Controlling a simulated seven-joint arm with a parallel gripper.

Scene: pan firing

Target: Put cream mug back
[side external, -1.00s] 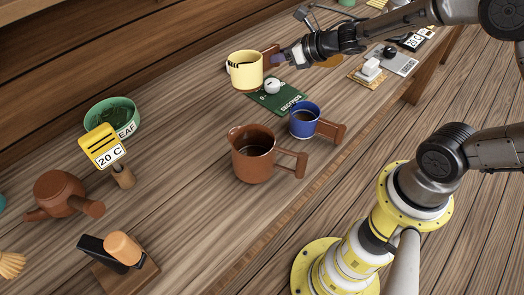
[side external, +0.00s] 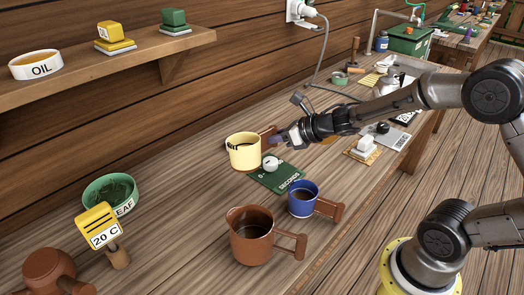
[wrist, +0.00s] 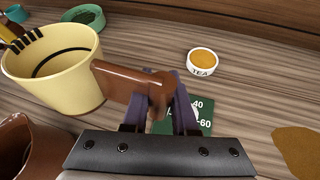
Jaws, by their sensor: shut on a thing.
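The cream mug (side external: 243,155), pale yellow with a dark line inside and a brown handle, is upright at the left end of my arm in the side view. My gripper (side external: 279,139) is shut on the handle. In the wrist view the mug (wrist: 58,88) fills the upper left, and its handle (wrist: 125,82) runs between the purple fingers of my gripper (wrist: 166,96). I cannot tell whether the mug's base touches the table.
A green timer board (side external: 280,180) with a white knob lies just beside the mug. A blue mug (side external: 303,201) and a large brown mug (side external: 250,238) stand in front. A green leaf bowl (side external: 108,196) is at left; bare table lies between.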

